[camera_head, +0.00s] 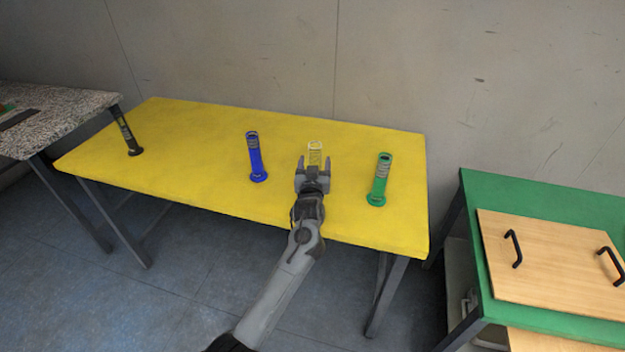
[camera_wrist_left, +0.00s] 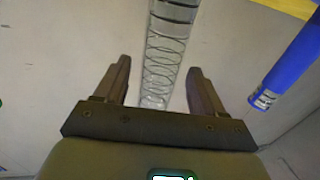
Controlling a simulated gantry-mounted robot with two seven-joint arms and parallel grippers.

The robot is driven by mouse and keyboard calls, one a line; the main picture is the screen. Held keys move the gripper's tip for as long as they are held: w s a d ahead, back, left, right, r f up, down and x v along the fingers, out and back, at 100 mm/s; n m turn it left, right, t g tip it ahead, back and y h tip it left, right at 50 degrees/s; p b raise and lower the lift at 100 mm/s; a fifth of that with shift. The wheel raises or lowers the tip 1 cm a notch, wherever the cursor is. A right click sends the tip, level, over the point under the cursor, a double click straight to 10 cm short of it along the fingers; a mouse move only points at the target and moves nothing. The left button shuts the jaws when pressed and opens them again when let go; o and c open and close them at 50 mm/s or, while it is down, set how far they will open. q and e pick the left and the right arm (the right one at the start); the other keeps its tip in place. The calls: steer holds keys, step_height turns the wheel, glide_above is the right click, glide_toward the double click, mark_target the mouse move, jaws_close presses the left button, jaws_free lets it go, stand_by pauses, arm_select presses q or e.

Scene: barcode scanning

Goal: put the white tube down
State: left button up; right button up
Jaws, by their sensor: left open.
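The white tube (camera_head: 315,149) looks clear with dark rings and stands on the yellow table, just beyond my left gripper (camera_head: 314,164). In the left wrist view the tube (camera_wrist_left: 168,45) runs down between the two spread fingers of the left gripper (camera_wrist_left: 157,88), with a gap on each side. The left gripper is open, and its palm hides the tube's lower end in the head view. My right gripper is in neither view.
A blue tube (camera_head: 255,157) stands to the left and a green tube (camera_head: 380,180) to the right on the yellow table (camera_head: 200,160). A black tube (camera_head: 126,132) is at the table's far left.

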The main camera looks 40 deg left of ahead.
arm_select(q)
steer(key=s+d+f+m+g+h+p, duration=0.1)
steer(key=s+d+f+m+h, duration=0.15)
steer(key=s+d+f, duration=0.35)
steer(key=s+d+f+m+g+h+p, duration=0.1)
steer(key=s+d+f+g+h, duration=0.15)
steer(key=s+d, duration=0.45)
steer(key=s+d+f+m+g+h, duration=0.1)
steer(key=s+d+f+m+h, duration=0.15)
steer(key=s, duration=0.65)
steer(key=s+d+f+m+g+h, duration=0.1)
steer(key=s+d+f+g, duration=0.1)
steer(key=s, duration=0.9)
steer(key=s+d+f+m+g+h, duration=0.1)
steer(key=s+d+g, duration=0.4)
steer(key=s, duration=0.6)
steer(key=shift+f+m+h, duration=0.35)
steer(key=shift+f+m, duration=0.05)
steer(key=shift+f, duration=0.35)
steer(key=shift+d, duration=0.1)
step_height(320, 180, up, 44)
steer(key=p, duration=4.4)
